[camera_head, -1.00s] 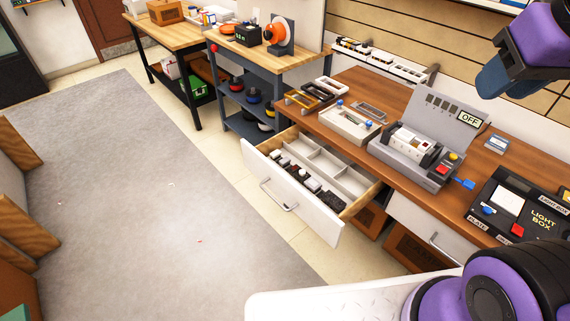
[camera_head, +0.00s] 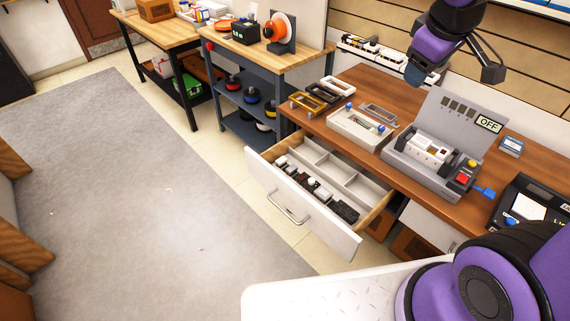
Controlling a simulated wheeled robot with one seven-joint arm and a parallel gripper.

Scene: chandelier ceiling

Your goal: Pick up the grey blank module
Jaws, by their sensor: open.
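The open drawer (camera_head: 303,225) holds a row of small white, dark and grey modules (camera_head: 318,188) along its front compartment. I cannot tell which of them, if any, is the grey blank module. A grey tester (camera_head: 399,160) with its lid raised and an "OFF" sign stands on the wooden bench, with several white modules (camera_head: 430,149) seated in it. My gripper (camera_head: 453,75) is open, its fingers spread wide and nothing between them. It hangs above the back of the bench, higher than the tester and well away from the drawer.
The drawer juts out from the wooden bench (camera_head: 357,84) over the floor. A white tray (camera_head: 345,125) and small frames stand left of the tester, a black light box (camera_head: 530,203) right of it. A rail of modules (camera_head: 372,52) runs behind.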

